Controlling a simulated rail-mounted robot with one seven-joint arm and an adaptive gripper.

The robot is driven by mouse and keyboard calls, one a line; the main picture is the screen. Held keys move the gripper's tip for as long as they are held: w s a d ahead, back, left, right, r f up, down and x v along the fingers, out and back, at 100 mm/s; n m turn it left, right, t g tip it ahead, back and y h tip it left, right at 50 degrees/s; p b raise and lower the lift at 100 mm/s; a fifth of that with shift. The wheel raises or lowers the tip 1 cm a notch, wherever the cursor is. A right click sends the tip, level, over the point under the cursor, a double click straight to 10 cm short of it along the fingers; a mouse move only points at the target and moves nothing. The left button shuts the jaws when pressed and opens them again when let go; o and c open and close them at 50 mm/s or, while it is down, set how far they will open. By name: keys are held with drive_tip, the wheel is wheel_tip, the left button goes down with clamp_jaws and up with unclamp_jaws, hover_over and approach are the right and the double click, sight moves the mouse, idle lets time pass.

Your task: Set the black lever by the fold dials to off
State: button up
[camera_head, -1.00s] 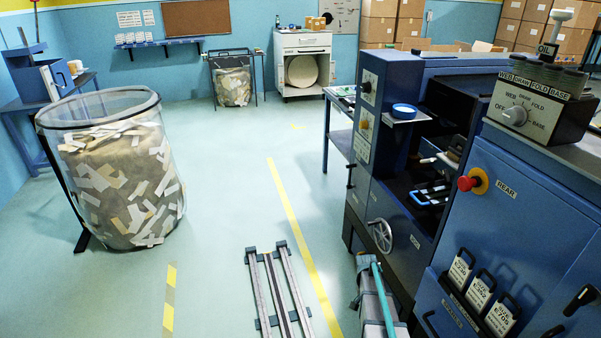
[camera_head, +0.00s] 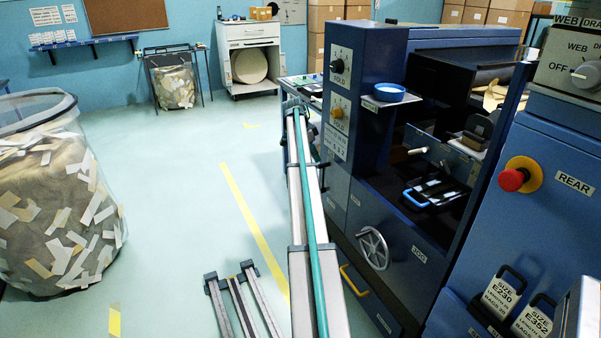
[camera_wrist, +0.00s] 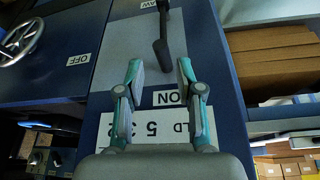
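The black lever (camera_wrist: 163,45) shows in the wrist view on a pale plate of the blue machine. I see no clear contact.
A handwheel (camera_head: 373,248) sits low on the machine, and a blue round dish (camera_head: 389,92) rests on a shelf beside the panel. A red stop button (camera_head: 514,180) is at right. A scrap-filled bin (camera_head: 55,200) stands left; the floor between is mostly clear.

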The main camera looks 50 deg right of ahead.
sight(323, 178)
drive_tip(key=b+x, duration=0.1)
drive_tip(key=x, duration=0.9)
drive_tip(key=shift+d, duration=0.4)
drive_tip(key=shift+r, duration=0.1)
drive_tip(key=shift+c, duration=0.3)
clamp_jaws()
